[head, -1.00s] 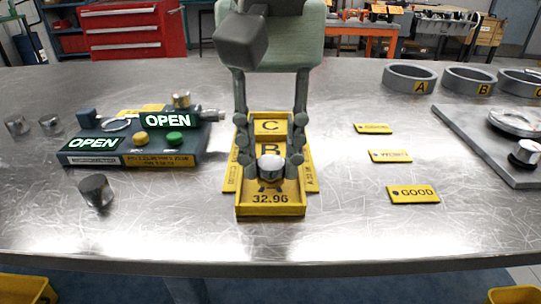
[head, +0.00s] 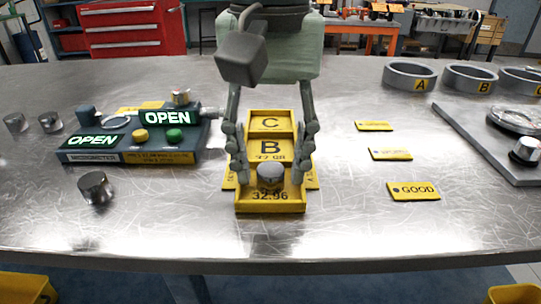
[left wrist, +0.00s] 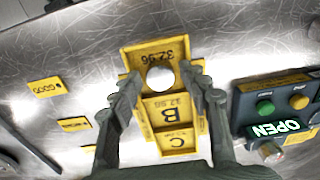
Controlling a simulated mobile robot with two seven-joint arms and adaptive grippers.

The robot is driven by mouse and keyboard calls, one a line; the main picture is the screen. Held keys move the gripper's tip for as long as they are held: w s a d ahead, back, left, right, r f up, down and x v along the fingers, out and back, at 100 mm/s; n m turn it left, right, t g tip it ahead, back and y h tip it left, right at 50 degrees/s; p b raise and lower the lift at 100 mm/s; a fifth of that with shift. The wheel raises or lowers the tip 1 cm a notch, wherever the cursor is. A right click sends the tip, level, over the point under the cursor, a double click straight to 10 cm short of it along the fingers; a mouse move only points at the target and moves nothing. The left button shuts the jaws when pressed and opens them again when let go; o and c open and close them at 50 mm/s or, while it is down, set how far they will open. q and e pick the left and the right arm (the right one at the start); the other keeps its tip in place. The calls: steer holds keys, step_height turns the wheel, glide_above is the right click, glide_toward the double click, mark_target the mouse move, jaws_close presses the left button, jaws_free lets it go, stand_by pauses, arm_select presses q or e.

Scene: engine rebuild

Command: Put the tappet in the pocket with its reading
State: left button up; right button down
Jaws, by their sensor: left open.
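The yellow tray (head: 243,208) stands in the middle of the table with stepped pockets marked C, B and, nearest, 32.96. A silver tappet (head: 270,173) stands upright in the nearest pocket, covering most of its letter. It also shows in the left wrist view (left wrist: 160,79), over the 32.96 end of the tray. My left gripper (head: 270,178) is open, its fingers on either side of the tappet, with a gap to each in the left wrist view (left wrist: 160,82). My right gripper is not in view.
Yellow tags, one marked GOOD (head: 413,191), lie at right. Grey rings (head: 410,77) and a grey plate (head: 470,140) are farther right.

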mark_target(271, 169)
arm_select(q)
steer(key=shift+r, duration=0.8)
step_height(271, 169, up, 11)
steer(key=shift+f+p, duration=0.15)
steer(key=shift+p, duration=0.25)
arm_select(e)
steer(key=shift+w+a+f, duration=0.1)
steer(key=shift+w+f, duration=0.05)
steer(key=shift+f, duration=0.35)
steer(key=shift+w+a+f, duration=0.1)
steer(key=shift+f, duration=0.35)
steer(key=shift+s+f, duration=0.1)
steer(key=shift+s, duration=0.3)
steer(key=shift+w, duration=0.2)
